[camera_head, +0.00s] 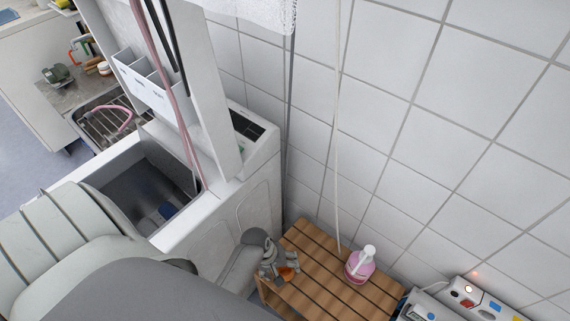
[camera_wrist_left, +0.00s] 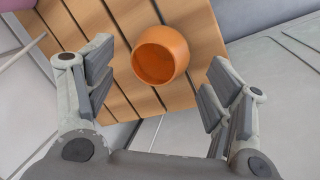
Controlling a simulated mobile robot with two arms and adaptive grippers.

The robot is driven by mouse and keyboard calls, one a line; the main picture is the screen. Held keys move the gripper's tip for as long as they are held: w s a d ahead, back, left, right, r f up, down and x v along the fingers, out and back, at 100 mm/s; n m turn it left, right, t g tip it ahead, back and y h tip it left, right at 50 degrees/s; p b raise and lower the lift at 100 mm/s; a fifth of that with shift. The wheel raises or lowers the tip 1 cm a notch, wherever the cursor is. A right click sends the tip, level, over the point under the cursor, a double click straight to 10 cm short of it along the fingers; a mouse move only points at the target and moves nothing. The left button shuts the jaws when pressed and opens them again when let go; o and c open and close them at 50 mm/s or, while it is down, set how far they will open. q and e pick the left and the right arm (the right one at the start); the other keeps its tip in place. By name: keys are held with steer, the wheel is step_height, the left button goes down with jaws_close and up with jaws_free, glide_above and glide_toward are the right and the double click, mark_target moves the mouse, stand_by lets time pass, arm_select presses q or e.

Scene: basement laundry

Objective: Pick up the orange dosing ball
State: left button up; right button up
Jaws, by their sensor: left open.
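The orange dosing ball (camera_wrist_left: 160,54) sits on a slatted wooden stand (camera_wrist_left: 198,28), its round opening facing the camera in the left wrist view. In the head view only a small orange part of the ball (camera_head: 287,273) shows beside my gripper, at the left end of the stand (camera_head: 325,275). My left gripper (camera_wrist_left: 158,88) is open, its two fingers apart on either side of the ball in the picture. The ball appears apart from both fingers. In the head view the left gripper (camera_head: 279,262) is over the stand's left edge. My right gripper is not in view.
A pink bottle with a white pump top (camera_head: 360,265) stands on the stand, right of the ball. A white washer with an open top (camera_head: 205,205) is left of the stand. The tiled wall (camera_head: 420,110) rises behind. Devices with lights (camera_head: 470,300) are at the lower right.

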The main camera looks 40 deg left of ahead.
arm_select(q)
steer(key=shift+b+x, duration=0.3)
steer(key=shift+x, duration=1.15)
steer(key=c, duration=1)
